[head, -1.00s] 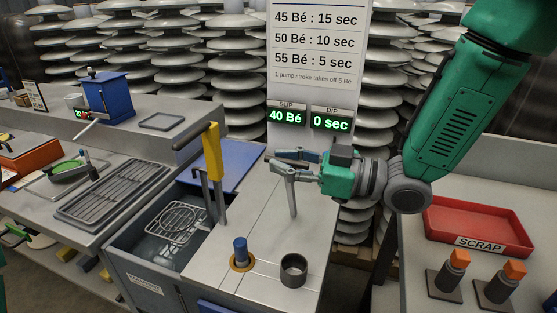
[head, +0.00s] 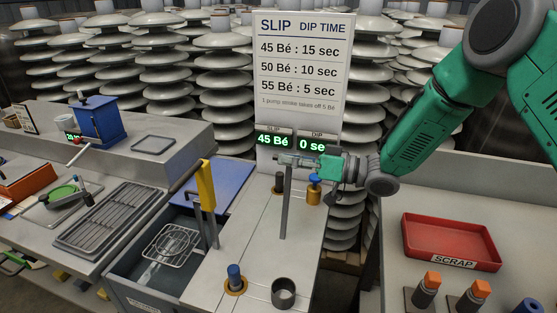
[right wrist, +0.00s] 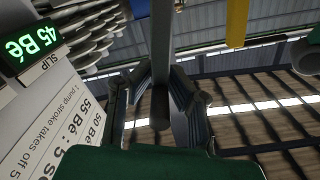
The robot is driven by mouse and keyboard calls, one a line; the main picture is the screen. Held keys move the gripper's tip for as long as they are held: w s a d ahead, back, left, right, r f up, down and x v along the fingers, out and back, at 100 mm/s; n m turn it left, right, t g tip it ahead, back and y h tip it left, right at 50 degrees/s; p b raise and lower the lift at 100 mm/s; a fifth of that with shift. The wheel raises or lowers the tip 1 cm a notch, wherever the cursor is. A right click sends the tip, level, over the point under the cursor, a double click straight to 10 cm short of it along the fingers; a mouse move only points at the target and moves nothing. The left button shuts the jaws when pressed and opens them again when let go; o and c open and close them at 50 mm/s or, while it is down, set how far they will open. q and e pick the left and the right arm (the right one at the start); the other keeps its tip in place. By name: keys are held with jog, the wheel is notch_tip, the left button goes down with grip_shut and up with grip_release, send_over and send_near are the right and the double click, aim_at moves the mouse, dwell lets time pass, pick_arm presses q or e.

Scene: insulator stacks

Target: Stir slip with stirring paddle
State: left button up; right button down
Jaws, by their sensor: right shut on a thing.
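My right gripper (head: 292,160) is shut on a thin grey rod, which I take to be the stirring paddle (head: 285,205). The rod hangs upright over the grey counter top; I cannot tell whether its lower end touches it. In the right wrist view the rod (right wrist: 160,45) stands between the two fingers (right wrist: 160,92). The sign's slip readout (head: 273,140) shows 45 Bé; the dip readout (head: 312,145) shows 0, its unit partly hidden. I cannot make out the slip itself. My left gripper is not in view.
An open tank with a wire rack (head: 172,250) lies left of the counter, beside a yellow-handled lever (head: 206,188). A red scrap tray (head: 450,228) lies right.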

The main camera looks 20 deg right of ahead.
jog(key=shift+w+d+f, duration=0.8)
jog(key=shift+w+d, duration=0.25)
jog(key=shift+d, duration=0.05)
jog(key=c, duration=1.6)
grip_release()
jog(key=shift+o, duration=0.2)
jog(key=v, duration=1.2)
jog(key=shift+d, duration=0.15)
